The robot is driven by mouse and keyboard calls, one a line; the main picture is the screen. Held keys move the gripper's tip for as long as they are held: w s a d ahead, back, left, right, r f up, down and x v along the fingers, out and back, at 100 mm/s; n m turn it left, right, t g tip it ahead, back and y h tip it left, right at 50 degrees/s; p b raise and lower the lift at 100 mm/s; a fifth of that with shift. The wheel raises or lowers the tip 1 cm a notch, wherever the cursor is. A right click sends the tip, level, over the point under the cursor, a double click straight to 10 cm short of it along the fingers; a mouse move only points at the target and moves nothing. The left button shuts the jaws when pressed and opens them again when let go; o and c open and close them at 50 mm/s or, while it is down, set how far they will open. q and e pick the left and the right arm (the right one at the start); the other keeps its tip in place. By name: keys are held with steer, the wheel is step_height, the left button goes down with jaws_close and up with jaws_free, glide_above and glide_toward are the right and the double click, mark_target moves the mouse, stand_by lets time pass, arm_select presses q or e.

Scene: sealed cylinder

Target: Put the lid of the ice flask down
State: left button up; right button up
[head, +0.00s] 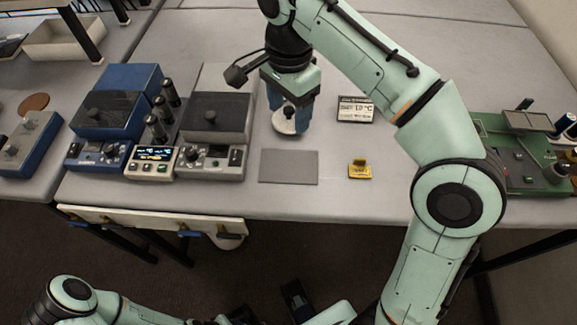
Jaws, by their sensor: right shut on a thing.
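The lid of the ice flask (283,125) is a pale round disc with a dark knob, seen behind the grey mat (289,168). My right gripper (289,112) points down with its blue fingers shut on the lid. Whether the lid touches the table or hangs just above it is hard to tell. I cannot make out the flask body.
Left of the lid stand a grey lidded device (216,120), a small display unit with dark cylinders (152,162) and a blue device (107,115). A temperature sign (355,110) and a yellow block (360,171) are to the right. A green board (515,165) lies farther right.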

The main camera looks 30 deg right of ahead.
mark_target(289, 120)
arm_select(q)
steer(key=shift+t, duration=0.5)
steer(key=f+b, duration=0.1)
steer(key=w+f+b, duration=0.1)
steer(key=f+b, duration=0.1)
steer(key=w+f+b, duration=0.1)
steer(key=b, duration=0.1)
steer(key=shift+w+f, duration=0.15)
steer(key=shift+f, duration=0.25)
arm_select(e)
step_height(289, 120, down, 16)
steer(key=shift+f, duration=0.15)
steer(key=shift+f, duration=0.1)
steer(key=o, duration=1)
arm_select(q)
steer(key=shift+w, duration=0.1)
